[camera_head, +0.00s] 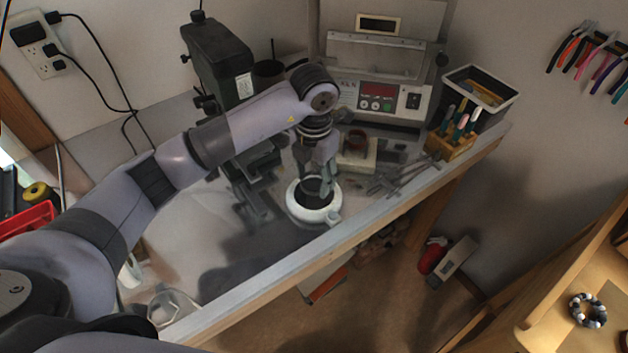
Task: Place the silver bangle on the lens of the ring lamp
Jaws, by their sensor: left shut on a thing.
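The ring lamp (298,207) lies near the front edge of the workbench, a white ring around a dark lens (309,189). My left gripper (326,188) points down over the lens, at its right part. It is shut on a small greyish thing, seemingly the silver bangle, whose outline I cannot separate from the fingers. I cannot tell whether it touches the lens. My right gripper is not in view.
A dark bench machine (222,62) and a control box with a red display (378,92) stand behind. A wooden tool block (452,146) and loose tools (405,173) lie to the right. A beaded bracelet (588,310) lies on a wooden shelf at bottom right.

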